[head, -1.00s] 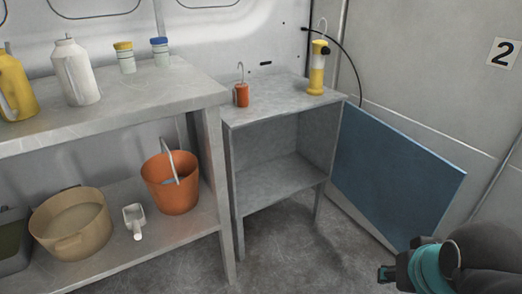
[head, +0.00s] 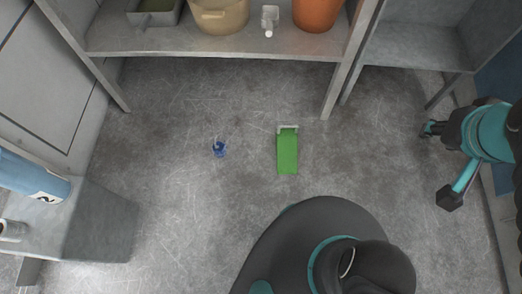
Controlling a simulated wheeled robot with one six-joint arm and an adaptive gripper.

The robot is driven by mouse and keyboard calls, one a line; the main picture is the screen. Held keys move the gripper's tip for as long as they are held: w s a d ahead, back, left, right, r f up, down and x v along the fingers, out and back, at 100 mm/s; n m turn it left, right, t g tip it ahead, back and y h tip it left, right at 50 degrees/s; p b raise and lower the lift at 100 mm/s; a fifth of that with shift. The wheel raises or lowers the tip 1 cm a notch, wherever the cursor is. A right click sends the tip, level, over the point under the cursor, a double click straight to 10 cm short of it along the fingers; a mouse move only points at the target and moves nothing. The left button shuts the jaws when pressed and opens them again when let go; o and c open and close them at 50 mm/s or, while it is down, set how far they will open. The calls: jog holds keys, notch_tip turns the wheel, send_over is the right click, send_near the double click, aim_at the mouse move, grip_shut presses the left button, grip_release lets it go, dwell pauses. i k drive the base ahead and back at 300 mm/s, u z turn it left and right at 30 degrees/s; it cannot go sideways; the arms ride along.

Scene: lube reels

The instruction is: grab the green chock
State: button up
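The green chock (head: 287,153) lies on the grey floor in the head view, a little above the middle of the picture. It is a bright green slab with a pale handle-like bar at its upper end. My gripper (head: 429,129) is at the right of the picture, well to the right of the chock and apart from it. It is small and dark here, and its finger opening does not show clearly. Nothing is seen held in it.
A small blue object (head: 219,148) stands on the floor left of the chock. A grey bench (head: 90,220) stands at the left. Floor around the chock is clear.

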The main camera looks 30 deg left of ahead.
aim_at(286, 139)
jog(key=z, duration=0.15)
jog(key=k, duration=0.55)
jog(key=u, duration=0.45)
